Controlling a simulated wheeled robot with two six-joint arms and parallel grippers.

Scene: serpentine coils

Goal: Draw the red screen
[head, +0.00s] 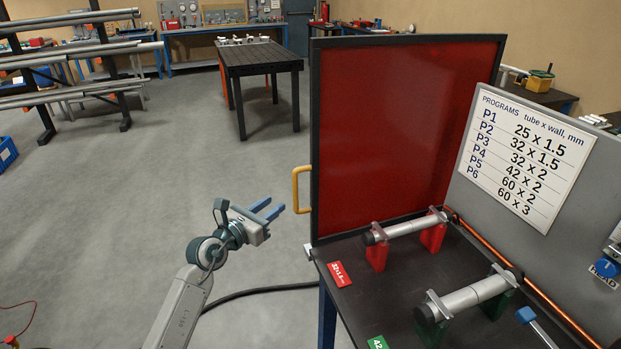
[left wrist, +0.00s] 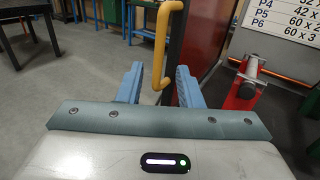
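The red screen (head: 400,135) is a translucent red panel in a black frame, standing upright at the back left of the dark bench (head: 385,300). A yellow handle (head: 297,189) sticks out from its left edge. My left gripper (head: 272,209) is open and empty, a little below and left of the handle. In the left wrist view the handle (left wrist: 161,45) shows ahead, between the two blue fingers (left wrist: 158,85) and apart from them. The screen's red panel (left wrist: 205,35) is to its right. My right gripper is not in view.
Two tubes rest on red stands (head: 376,256) and green stands (head: 430,325) on the bench. A program board (head: 525,150) stands at the right. A dark slatted table (head: 262,55) and a tube rack (head: 75,75) stand farther back.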

